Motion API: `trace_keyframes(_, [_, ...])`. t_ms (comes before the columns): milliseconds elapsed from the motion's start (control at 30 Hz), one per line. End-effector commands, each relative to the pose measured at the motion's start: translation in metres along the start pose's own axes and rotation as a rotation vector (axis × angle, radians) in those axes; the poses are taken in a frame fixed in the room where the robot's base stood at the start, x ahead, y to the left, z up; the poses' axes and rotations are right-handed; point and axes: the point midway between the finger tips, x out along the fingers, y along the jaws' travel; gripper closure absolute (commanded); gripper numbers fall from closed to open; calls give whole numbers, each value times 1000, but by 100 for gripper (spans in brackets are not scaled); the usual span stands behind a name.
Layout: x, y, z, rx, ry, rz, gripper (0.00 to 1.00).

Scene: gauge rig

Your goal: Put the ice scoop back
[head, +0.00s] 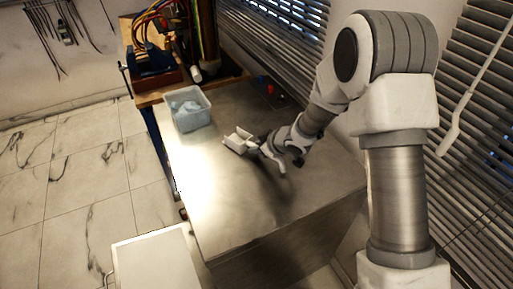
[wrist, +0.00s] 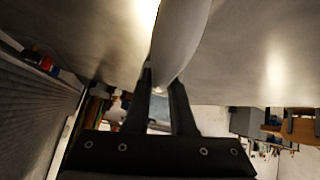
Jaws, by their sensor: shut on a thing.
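The white ice scoop (head: 238,140) is held over the metal counter, with its boxy bowl on the left and its pale handle (head: 280,165) toward the front. My gripper (head: 262,148) is shut on the scoop near the handle. In the wrist view the scoop's smooth handle (wrist: 181,40) runs up from between my two dark fingers (wrist: 160,92); the bowl is not clear there. A light-blue translucent bin (head: 191,116) with pale contents, seemingly ice, stands at the counter's back left, apart from the scoop.
The metal counter (head: 215,205) is clear at the front and left. A wooden bench (head: 150,97) with cables and tools stands behind the bin. Small red and blue items (head: 271,89) lie by the window blinds at the back right. A white-topped box (head: 155,262) stands at the front left.

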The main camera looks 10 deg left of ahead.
Motion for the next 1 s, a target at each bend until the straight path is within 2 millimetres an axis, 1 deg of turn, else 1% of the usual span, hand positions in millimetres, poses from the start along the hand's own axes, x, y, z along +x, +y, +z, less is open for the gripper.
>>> trace_keyframes(167, [3,-1,3,0,0,0,100])
trace_keyframes(200, [2,-1,2,0,0,0,74])
trace_keyframes(333, [2,-1,2,0,-1,0,50])
trace_keyframes(367, [2,-1,2,0,-1,0,47])
trace_keyframes(633, [1,-1,2,0,-1,0,47])
trace_keyframes(733, [-2,0,-2,0,0,0,47])
trace_keyframes(867, [-20,2,-2,3,0,3,47])
trace_keyframes(1000, [-50,2,-2,3,0,4,47])
